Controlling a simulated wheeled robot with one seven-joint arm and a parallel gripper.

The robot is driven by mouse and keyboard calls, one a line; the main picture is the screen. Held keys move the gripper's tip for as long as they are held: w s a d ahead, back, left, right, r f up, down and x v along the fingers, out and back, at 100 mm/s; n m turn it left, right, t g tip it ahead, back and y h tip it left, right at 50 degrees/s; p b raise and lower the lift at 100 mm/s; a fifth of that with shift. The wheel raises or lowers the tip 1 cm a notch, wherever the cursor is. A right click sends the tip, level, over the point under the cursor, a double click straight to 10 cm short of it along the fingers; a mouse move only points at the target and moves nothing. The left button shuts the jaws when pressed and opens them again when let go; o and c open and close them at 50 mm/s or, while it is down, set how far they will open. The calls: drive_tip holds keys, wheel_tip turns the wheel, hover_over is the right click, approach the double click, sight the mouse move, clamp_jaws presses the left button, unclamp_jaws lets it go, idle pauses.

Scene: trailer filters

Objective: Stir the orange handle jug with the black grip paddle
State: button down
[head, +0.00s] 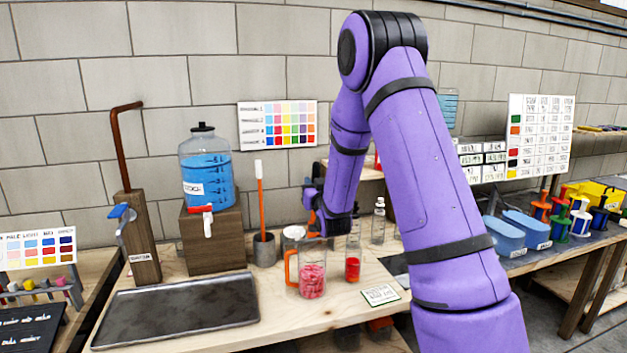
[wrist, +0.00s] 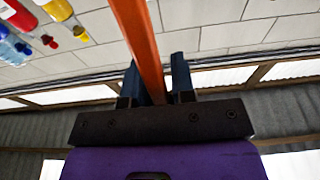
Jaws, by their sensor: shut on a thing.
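The orange handle jug (head: 311,282) stands upright on the bench, clear-walled, with pink-red contents and its orange handle on the left. My gripper (head: 313,203) is behind and above it in the head view, partly hidden by my arm. In the wrist view, my gripper (wrist: 158,82) is shut on an orange shaft (wrist: 140,40), seemingly a paddle's. No black grip shows on it; its ends are out of view. Another orange-shafted paddle (head: 260,190) with a white top stands in a grey cup (head: 264,251), left of my gripper.
A dark metal tray (head: 180,309) lies at the front left. A blue water dispenser (head: 207,172) sits on a wooden block behind it. A small glass with red liquid (head: 352,269) and clear bottles (head: 378,222) stand close to the jug's right. A card (head: 380,294) lies in front.

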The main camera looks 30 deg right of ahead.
sight(312, 234)
drive_tip(key=shift+f, duration=8.95)
drive_tip(key=shift+a, duration=0.1)
